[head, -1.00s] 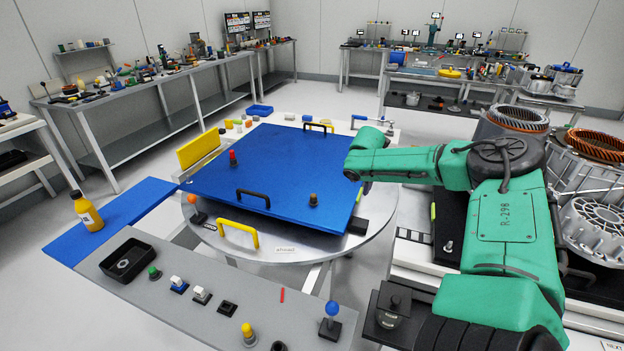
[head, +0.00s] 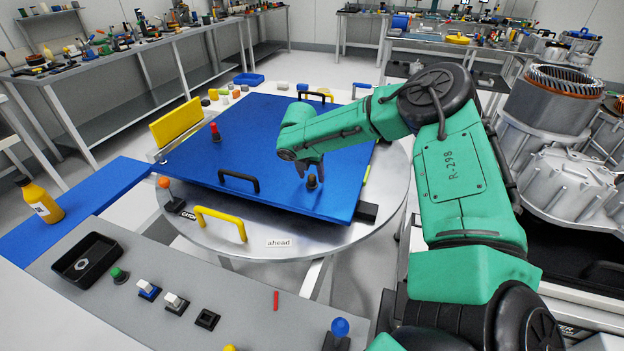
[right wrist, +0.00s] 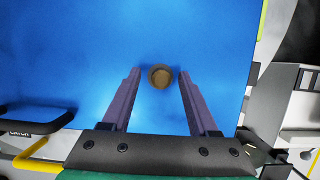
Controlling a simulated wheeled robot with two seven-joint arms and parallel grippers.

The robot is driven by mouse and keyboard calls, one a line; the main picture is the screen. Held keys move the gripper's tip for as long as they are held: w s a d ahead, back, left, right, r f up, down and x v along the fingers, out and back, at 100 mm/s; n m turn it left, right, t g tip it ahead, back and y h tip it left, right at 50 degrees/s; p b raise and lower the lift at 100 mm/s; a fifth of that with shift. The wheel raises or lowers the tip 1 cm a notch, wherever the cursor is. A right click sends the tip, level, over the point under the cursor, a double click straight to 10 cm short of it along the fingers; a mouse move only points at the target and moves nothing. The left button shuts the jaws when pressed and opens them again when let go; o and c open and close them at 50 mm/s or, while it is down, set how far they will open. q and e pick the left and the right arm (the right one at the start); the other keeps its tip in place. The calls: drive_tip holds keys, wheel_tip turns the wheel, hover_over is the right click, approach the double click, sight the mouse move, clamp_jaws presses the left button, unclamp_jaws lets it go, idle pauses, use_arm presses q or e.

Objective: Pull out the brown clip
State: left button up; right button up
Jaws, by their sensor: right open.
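The brown clip (head: 311,182) is a small knob with a dark base, standing upright near the front right corner of the blue panel (head: 240,150). In the right wrist view the clip (right wrist: 160,76) is a round brown top centred between the fingertips. My right gripper (head: 308,170) points down over the clip. Its two fingers are apart (right wrist: 159,82), with blue showing between each finger and the clip. How far the tips reach down beside the clip I cannot tell. My left gripper is not in view.
A red clip (head: 214,132) stands at the panel's left. Black handles (head: 238,180) rise from the panel's front and back edges. A yellow handle (head: 220,222) is on the round table (head: 345,240). Metal housings (head: 550,115) stand at the right.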

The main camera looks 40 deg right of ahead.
drive_tip(key=shift+s+a+r, duration=0.1)
drive_tip(key=shift+s, duration=0.05)
idle(0.3)
drive_tip(key=shift+p, duration=0.3)
idle(0.3)
clamp_jaws()
drive_tip(key=shift+o, duration=0.6)
unclamp_jaws()
